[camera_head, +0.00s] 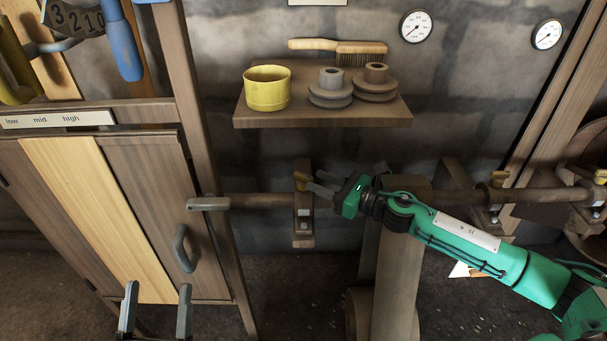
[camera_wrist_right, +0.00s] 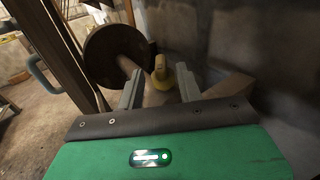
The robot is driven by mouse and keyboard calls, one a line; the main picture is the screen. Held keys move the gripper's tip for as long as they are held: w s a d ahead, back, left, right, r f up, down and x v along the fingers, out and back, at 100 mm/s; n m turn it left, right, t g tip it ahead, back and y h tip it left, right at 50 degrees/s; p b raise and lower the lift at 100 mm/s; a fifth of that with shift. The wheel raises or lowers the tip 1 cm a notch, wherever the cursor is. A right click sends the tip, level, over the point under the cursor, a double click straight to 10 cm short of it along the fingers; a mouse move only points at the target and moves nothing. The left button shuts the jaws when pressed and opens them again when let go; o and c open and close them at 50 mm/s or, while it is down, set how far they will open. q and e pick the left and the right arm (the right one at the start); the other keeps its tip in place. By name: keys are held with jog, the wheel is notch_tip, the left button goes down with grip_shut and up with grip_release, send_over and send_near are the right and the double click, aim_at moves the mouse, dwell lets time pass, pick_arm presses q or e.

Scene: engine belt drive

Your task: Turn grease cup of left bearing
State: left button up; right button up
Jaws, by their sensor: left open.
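The left bearing (camera_head: 303,226) holds the dark horizontal shaft (camera_head: 258,201) in the middle of the head view. Its small brass-yellow grease cup (camera_head: 301,181) stands on top. My right gripper (camera_head: 318,182) reaches in from the right, its fingertips close to the cup. In the right wrist view the yellow cup (camera_wrist_right: 161,70) shows between the two grey fingers (camera_wrist_right: 160,88), with visible gaps on both sides, so the gripper is open. Whether a finger touches the cup is hard to tell. My left gripper (camera_head: 156,305) is open and empty at the bottom left, before the wooden panel.
A shelf (camera_head: 325,119) above carries a yellow pot (camera_head: 267,88), grey pulleys (camera_head: 331,88) and a brush (camera_head: 340,46). A brown post (camera_head: 398,270) stands below my right arm. Another bearing (camera_head: 492,212) is at right. A lever handle (camera_head: 185,248) juts from the left panel.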

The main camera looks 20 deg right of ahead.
aim_at(313, 179)
jog(key=x, duration=0.3)
jog(key=shift+w+a, duration=0.15)
jog(key=shift+w, duration=0.05)
pick_arm(q)
jog(key=shift+d+f+g, duration=0.25)
jog(key=shift+f+g, duration=0.25)
jog(key=shift+f, duration=0.4)
pick_arm(e)
jog(key=shift+x, duration=1)
pick_arm(q)
jog(key=shift+r, duration=0.1)
pick_arm(e)
grip_shut()
pick_arm(q)
jog(key=shift+w+r, duration=0.15)
jog(key=shift+r, duration=0.2)
